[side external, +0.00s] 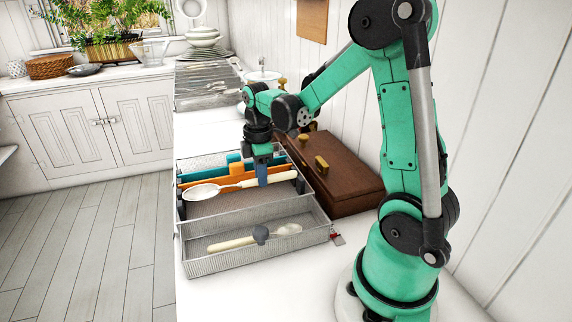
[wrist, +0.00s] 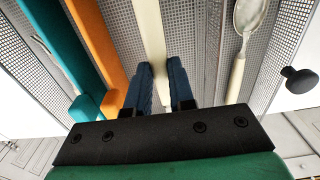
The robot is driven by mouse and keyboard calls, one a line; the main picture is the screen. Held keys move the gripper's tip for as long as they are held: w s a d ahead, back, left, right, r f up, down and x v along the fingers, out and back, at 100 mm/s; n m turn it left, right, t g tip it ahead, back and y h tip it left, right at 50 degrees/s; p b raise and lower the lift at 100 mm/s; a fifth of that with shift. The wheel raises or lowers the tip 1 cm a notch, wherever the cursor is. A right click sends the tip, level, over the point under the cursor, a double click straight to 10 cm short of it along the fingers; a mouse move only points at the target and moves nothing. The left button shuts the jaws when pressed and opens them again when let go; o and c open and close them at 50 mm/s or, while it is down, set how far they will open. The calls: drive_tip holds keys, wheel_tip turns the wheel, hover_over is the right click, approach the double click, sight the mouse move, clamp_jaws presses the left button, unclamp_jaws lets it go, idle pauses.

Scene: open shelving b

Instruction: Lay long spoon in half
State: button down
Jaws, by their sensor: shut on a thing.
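My gripper (side external: 262,176) is shut on the cream handle of a long spoon (side external: 203,191). The spoon lies roughly level over the back half of a wire-mesh tray (side external: 205,264), its bowl toward the left side in the side external view. In the wrist view, the handle (wrist: 150,30) runs between the blue fingers (wrist: 155,85); the bowl is out of view there. I cannot tell whether the spoon touches the tray. Another spoon (side external: 232,243) with a cream handle lies in the front half, and its metal bowl shows in the wrist view (wrist: 250,14).
Teal (side external: 200,175) and orange (side external: 212,182) long-handled pieces lie along the tray's back half. A dark round knob (side external: 260,234) is at the front side. A brown wooden box (side external: 340,180) stands close to the right. Dish racks (side external: 205,85) stand farther back on the counter.

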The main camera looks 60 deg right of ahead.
sight(263, 201)
drive_tip(key=shift+f, duration=2)
drive_tip(key=c, duration=0.7)
unclamp_jaws()
drive_tip(key=shift+r, duration=2.8)
